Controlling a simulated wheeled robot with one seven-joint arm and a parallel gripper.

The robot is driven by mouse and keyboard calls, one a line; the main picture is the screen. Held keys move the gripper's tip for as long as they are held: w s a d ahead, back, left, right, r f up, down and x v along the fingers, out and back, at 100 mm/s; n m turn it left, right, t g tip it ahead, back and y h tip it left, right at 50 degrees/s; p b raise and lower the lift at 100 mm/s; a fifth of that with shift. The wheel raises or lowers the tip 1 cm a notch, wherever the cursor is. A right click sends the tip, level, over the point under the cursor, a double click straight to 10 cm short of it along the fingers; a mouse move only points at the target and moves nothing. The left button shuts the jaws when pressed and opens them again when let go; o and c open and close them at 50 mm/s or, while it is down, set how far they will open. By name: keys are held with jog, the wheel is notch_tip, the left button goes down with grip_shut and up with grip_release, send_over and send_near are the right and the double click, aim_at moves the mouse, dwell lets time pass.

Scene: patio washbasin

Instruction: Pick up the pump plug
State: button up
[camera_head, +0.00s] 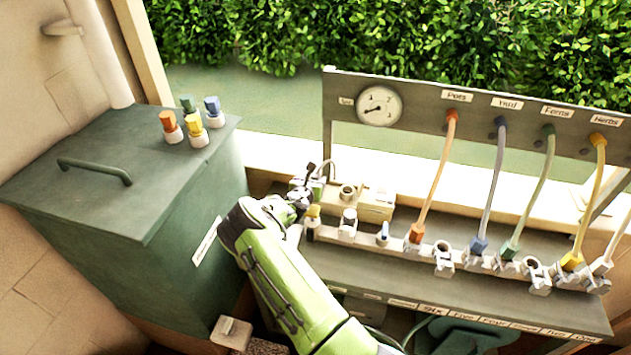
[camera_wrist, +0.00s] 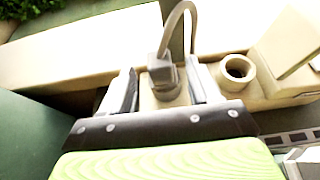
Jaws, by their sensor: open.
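The pump plug (camera_wrist: 163,76) is a grey block with a grey cable curving up from its top. In the wrist view it stands between the two fingers of my gripper (camera_wrist: 165,90), which is open with one finger on each side. I cannot tell whether either finger touches it. The plug sits at a beige box (camera_wrist: 240,90) with an open round socket (camera_wrist: 238,68) to its right. In the head view my gripper (camera_head: 310,186) is at the left end of the bench, beside the beige box (camera_head: 375,207), and mostly hides the plug.
A green chest (camera_head: 110,180) with several coloured plugs on its lid stands left. A panel with a dial (camera_head: 380,105) rises behind the bench. Coloured hoses, such as the orange one (camera_head: 437,175), hang to a row of fittings on the right. A low grey connector (camera_head: 348,225) stands close by.

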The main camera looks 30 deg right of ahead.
aim_at(314, 177)
jog(key=x, duration=0.4)
jog(key=shift+w+d+f, duration=0.1)
jog(key=shift+w+d, duration=0.05)
jog(key=c, duration=1.1)
